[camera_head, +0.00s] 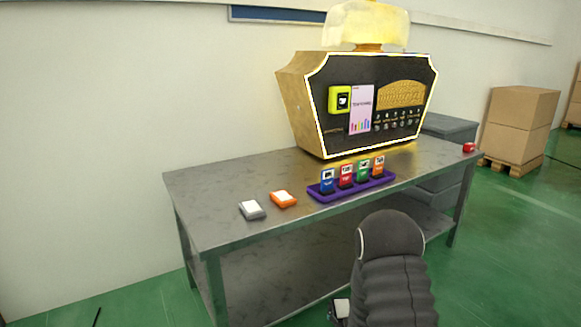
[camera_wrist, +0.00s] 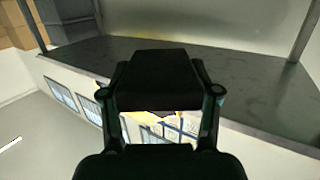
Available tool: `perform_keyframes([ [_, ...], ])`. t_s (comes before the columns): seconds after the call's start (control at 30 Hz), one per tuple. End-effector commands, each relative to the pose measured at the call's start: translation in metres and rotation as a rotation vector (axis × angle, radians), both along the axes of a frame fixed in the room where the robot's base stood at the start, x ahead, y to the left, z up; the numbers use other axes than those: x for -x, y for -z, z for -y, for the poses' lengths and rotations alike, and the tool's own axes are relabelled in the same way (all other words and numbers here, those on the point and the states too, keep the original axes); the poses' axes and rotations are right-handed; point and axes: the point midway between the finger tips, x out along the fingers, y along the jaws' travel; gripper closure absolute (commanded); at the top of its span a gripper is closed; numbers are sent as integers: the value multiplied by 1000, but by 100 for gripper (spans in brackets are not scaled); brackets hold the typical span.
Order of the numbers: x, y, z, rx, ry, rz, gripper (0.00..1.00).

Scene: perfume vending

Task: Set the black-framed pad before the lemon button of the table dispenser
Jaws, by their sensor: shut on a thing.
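The black-framed pad (camera_head: 342,306) shows its white face at the bottom of the head view, low in front of the table and partly hidden by my arm. In the wrist view a dark block, which looks like the pad (camera_wrist: 158,66), spans the space between the two fingers of my gripper (camera_wrist: 160,95), which is shut on it. The table dispenser (camera_head: 328,130) stands at the back of the grey table (camera_head: 215,180), apart from the pad. Its row of small buttons (camera_head: 396,121) runs low on the black front; I cannot tell which is lemon.
A grey-framed pad (camera_head: 252,210) and an orange-framed pad (camera_head: 284,199) lie on the table. A purple rack (camera_head: 352,190) with several coloured cards stands before the dispenser. A red object (camera_head: 468,147) sits at the right end.

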Motion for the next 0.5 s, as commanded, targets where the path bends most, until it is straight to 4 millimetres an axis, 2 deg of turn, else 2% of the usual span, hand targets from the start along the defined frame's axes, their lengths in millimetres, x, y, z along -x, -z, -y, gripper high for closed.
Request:
perform_keyframes([
  [0.23,38,-21,2,1,4,0,68],
  [0.5,45,-24,2,0,4,0,68],
])
